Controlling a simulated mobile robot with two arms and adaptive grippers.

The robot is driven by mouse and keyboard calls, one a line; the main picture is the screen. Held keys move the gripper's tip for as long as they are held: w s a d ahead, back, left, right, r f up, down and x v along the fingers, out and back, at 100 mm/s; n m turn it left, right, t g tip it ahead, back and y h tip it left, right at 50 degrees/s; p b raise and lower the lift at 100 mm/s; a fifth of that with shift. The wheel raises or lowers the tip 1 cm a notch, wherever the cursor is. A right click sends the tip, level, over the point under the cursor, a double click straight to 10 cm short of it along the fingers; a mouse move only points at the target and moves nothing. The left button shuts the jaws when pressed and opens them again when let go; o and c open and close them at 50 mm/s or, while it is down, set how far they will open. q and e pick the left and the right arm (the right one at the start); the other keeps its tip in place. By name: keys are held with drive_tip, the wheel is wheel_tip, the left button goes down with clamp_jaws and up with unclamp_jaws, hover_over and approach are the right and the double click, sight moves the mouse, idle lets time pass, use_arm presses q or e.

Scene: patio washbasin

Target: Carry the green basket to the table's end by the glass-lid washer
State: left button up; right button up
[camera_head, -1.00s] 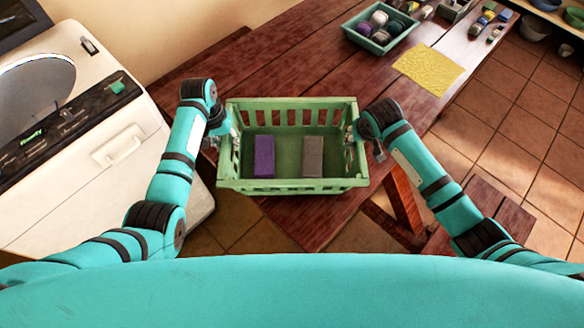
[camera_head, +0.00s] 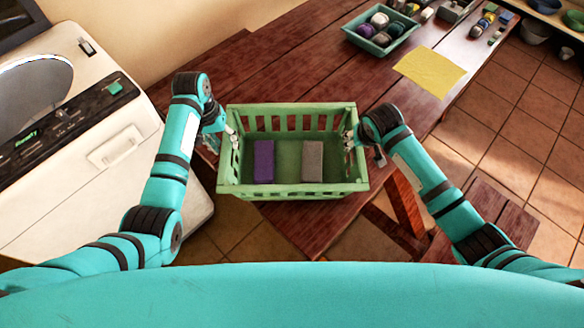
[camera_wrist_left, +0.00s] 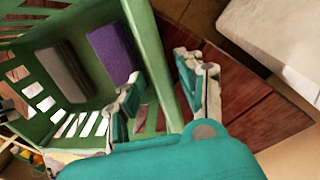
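The green basket (camera_head: 291,190) stands upright at the near end of the wooden table, to the right of the glass-lid washer (camera_head: 90,130). A purple block (camera_head: 264,161) and a grey block (camera_head: 313,160) lie in it. My left gripper (camera_head: 222,132) is at the basket's left wall. In the left wrist view its fingers (camera_wrist_left: 158,92) straddle the basket wall (camera_wrist_left: 152,50), spread with gaps beside it. My right gripper (camera_head: 365,146) straddles the right wall, one fingertip inside and one outside; the outer one looks clear of the wall.
The wooden table (camera_head: 275,75) runs back to the right. A green tray of balls (camera_head: 350,36), a yellow cloth (camera_head: 430,70) and several small items are farther along it. A bench (camera_head: 490,215) stands at the right. The table behind the basket is clear.

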use_arm(q)
wheel_tip(320, 180, up, 8)
drive_tip(key=a, duration=0.1)
drive_tip(key=shift+r, duration=0.25)
use_arm(e)
drive_tip(key=v, duration=1.2)
use_arm(q)
drive_tip(key=shift+a, duration=0.1)
